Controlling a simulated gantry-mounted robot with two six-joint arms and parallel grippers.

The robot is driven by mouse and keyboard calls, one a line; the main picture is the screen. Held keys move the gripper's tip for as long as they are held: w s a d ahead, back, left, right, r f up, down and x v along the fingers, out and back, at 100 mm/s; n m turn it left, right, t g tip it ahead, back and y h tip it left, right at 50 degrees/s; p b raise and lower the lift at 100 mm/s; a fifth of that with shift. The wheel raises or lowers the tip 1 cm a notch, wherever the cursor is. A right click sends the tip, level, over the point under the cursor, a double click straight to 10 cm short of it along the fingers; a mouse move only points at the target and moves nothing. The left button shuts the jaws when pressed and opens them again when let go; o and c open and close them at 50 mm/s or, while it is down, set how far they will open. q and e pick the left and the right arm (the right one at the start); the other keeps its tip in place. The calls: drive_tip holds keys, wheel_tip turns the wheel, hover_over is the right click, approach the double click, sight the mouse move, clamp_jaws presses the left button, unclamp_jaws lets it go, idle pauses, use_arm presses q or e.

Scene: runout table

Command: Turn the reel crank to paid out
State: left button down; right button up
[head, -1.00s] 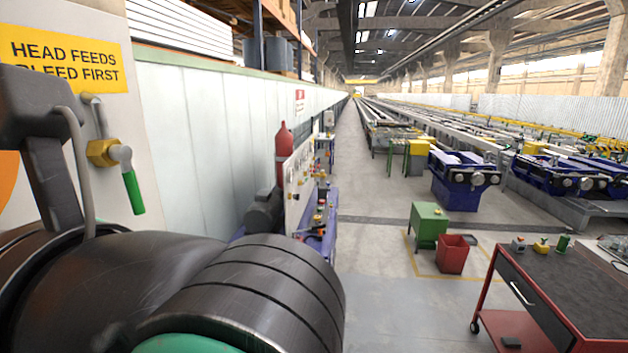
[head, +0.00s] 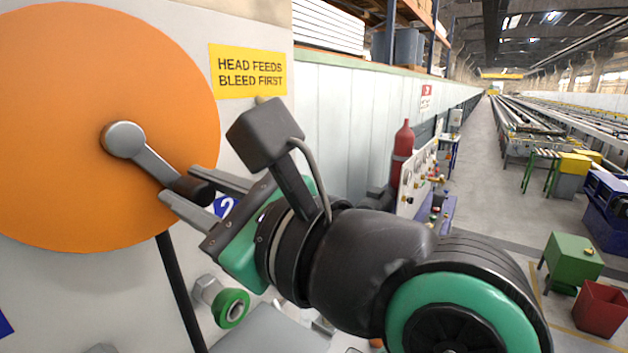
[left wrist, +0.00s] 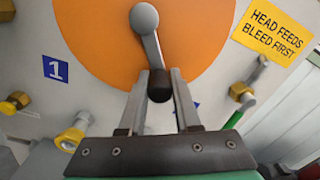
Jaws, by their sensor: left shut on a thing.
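The reel (head: 60,90) is a large orange disc on a pale panel at the left of the head view. Its grey crank (head: 150,160) runs from the hub down and right to a dark knob (head: 196,192). My left gripper (head: 187,184) is shut on the knob, one finger on each side. In the left wrist view the crank arm (left wrist: 152,45) points down from the hub, and the knob (left wrist: 159,85) sits between the finger ends (left wrist: 160,82). A black hose (head: 180,285) hangs below the reel. My right gripper is not in view.
A yellow "HEAD FEEDS BLEED FIRST" sign (head: 248,72) is on the panel, with a blue "2" plate (head: 224,207) behind my gripper. A green-ended fitting (head: 231,308) juts out below. In the left wrist view, a blue "1" plate (left wrist: 55,68) and brass fittings (left wrist: 72,138) are at left.

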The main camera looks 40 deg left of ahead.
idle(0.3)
use_arm(q)
drive_tip(key=c, duration=0.6)
unclamp_jaws()
drive_tip(key=d, duration=1.1)
drive_tip(key=shift+w+d+b, duration=0.3)
drive_tip(key=shift+d+b, duration=0.05)
drive_tip(key=shift+b, duration=0.05)
